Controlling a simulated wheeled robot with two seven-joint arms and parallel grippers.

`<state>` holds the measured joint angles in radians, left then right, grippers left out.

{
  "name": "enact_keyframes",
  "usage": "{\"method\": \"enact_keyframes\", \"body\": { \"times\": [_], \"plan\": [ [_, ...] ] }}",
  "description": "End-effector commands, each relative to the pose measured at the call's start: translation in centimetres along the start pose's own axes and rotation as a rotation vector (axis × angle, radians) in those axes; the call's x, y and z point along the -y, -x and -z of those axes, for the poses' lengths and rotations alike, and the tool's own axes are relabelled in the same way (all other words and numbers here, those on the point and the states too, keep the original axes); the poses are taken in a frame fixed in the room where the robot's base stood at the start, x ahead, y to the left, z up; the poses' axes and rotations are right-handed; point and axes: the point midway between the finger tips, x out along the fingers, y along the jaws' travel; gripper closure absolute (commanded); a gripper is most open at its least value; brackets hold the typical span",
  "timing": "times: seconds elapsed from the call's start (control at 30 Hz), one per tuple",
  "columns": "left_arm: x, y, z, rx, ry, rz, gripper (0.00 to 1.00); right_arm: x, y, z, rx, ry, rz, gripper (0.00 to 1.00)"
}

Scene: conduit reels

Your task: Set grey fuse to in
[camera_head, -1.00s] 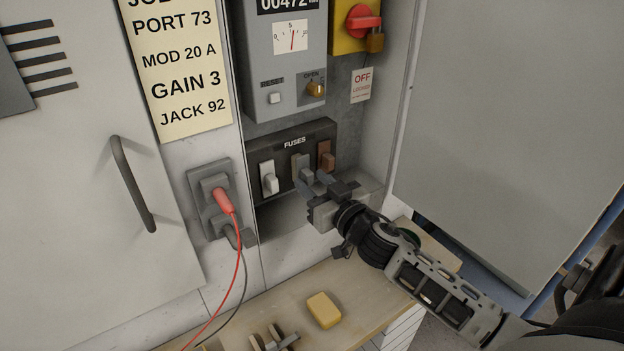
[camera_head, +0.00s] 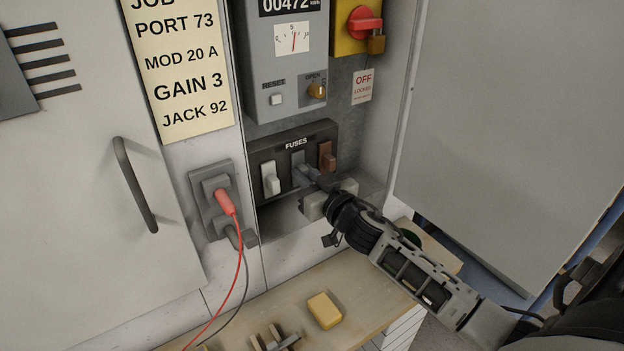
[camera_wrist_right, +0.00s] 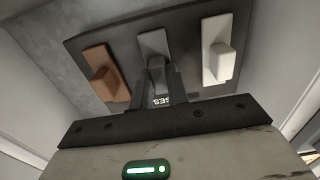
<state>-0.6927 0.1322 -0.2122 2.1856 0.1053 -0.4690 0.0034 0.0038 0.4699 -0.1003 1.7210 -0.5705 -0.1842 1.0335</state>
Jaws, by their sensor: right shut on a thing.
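The grey fuse (camera_head: 298,160) sits in the middle of the black fuse panel (camera_head: 318,129), between a white fuse (camera_head: 270,180) and a brown fuse (camera_head: 326,156). My right gripper (camera_head: 305,177) is at the panel, shut on the grey fuse. In the right wrist view the fingers (camera_wrist_right: 157,88) are on both sides of the grey fuse's handle (camera_wrist_right: 156,70), with the brown fuse (camera_wrist_right: 105,75) to the left and the white fuse (camera_wrist_right: 218,62) to the right. The fingers partly hide the grey fuse. My left gripper is not in view.
A meter box (camera_head: 287,60) with a reset button and knob is above the panel. A red plug (camera_head: 225,202) with a hanging cable is at the left. A wooden bench (camera_head: 365,290) with a yellow block (camera_head: 324,311) is below. An open door (camera_head: 500,130) stands at the right.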

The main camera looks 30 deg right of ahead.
Motion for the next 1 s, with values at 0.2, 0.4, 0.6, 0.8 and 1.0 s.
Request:
{"method": "enact_keyframes", "body": {
  "times": [0.2, 0.4, 0.6, 0.8, 1.0],
  "plan": [
    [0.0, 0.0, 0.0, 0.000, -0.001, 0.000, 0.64, -0.1, -0.2, 0.2, -0.004, 0.001, -0.001, 1.00],
    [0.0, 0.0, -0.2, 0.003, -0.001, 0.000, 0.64, 0.0, -0.2, 0.3, -0.006, 0.000, 0.001, 0.62],
    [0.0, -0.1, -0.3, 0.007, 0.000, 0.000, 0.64, 0.2, -0.2, 0.3, -0.006, -0.001, 0.004, 0.62],
    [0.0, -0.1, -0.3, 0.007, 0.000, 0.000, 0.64, 0.2, 1.1, 0.1, -0.003, -0.003, 0.003, 0.62],
    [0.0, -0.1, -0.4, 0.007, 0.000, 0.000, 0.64, 0.0, 5.3, -0.1, 0.001, -0.003, 0.000, 0.62]
  ]
}}
